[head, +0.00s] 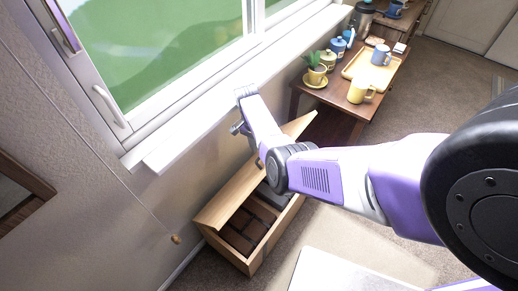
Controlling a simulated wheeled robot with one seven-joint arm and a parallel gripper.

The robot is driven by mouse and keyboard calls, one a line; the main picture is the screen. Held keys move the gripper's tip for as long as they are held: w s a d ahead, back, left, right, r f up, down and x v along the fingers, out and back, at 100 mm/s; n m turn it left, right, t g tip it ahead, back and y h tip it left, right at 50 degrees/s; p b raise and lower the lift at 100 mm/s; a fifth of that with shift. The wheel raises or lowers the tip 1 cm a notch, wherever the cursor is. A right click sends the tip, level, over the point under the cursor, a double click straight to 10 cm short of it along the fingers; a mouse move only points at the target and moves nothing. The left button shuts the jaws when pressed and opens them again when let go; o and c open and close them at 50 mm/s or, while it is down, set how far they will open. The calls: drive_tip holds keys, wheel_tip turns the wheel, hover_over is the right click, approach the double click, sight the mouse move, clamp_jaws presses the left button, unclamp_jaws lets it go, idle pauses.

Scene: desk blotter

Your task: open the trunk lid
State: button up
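The wooden trunk (257,259) stands on the floor against the wall below the window. Its lid (233,196) is tilted up, leaning toward the wall, and the front of the trunk is uncovered. Dark brown blocks (240,232) and a grey item show inside. My arm crosses over the trunk and hides the middle of the lid and part of the opening. My gripper (239,128) is at the far end of the arm, near the wall below the sill and above the lid. Its fingers are too small and turned away to judge, and I cannot tell whether it touches the lid.
A wooden table (338,105) right of the trunk holds a tray (357,70), a yellow mug (361,91), a potted plant (316,74) and jars. The window sill (190,134) juts out above the trunk. Carpet and a pale mat (335,255) lie in front.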

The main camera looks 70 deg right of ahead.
drive_tip(key=shift+w+d+r, duration=0.1)
drive_tip(key=shift+d+r, duration=0.05)
drive_tip(key=shift+r, duration=0.1)
wheel_tip(320, 180, up, 20)
drive_tip(key=p, duration=0.6)
drive_tip(key=shift+f, duration=0.25)
idle(0.5)
